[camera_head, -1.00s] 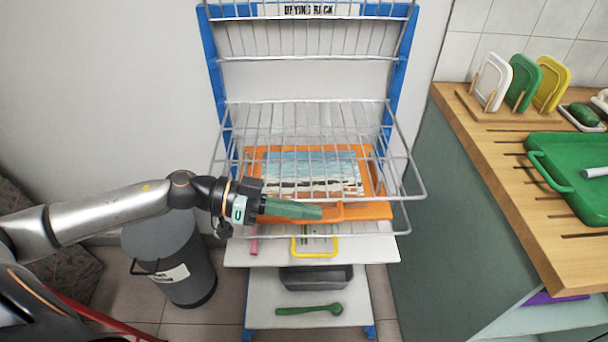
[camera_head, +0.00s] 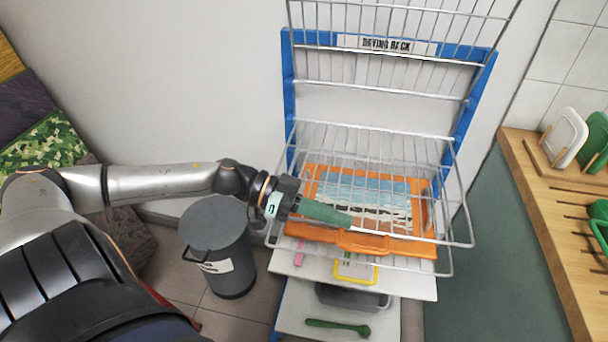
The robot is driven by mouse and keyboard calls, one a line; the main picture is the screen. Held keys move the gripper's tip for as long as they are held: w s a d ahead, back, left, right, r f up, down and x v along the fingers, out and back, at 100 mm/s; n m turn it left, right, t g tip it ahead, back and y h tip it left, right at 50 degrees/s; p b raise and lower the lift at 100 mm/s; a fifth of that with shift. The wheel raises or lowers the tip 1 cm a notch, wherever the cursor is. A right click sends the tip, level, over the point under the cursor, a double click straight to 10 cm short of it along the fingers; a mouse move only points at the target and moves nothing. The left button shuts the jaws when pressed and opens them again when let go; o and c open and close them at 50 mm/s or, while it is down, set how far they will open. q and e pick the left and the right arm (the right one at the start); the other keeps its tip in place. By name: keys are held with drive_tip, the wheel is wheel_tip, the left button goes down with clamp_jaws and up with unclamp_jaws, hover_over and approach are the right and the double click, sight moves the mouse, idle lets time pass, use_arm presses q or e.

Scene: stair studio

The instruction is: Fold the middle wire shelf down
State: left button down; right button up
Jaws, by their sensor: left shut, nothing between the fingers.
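The blue-sided drying rack (camera_head: 289,85) stands against the wall. One wire shelf (camera_head: 470,225) sticks out toward me, roughly level, above an orange-framed picture (camera_head: 385,243). Further wire grids (camera_head: 395,20) stand upright higher on the rack. I cannot tell for sure which of these is the middle shelf. My left gripper (camera_head: 346,219) has green fingers, shut and empty. It reaches in from the left at the front of the projecting shelf, over the picture; I cannot tell whether it touches the wires. My right gripper is out of view.
A grey bin (camera_head: 217,245) stands on the floor left of the rack. A white board (camera_head: 405,284) and a lower white shelf with a green spoon (camera_head: 338,327) lie below. A wooden counter (camera_head: 545,215) borders the right side.

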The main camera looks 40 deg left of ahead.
use_arm(q)
drive_tip(key=p+v, duration=0.3)
drive_tip(key=v, duration=0.3)
drive_tip(key=shift+r, duration=0.15)
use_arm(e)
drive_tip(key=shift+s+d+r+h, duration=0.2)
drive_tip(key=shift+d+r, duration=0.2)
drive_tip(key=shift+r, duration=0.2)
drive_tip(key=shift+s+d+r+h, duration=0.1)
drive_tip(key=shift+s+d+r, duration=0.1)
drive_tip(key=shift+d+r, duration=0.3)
use_arm(q)
drive_tip(key=shift+s+a, duration=0.1)
drive_tip(key=shift+a, duration=0.15)
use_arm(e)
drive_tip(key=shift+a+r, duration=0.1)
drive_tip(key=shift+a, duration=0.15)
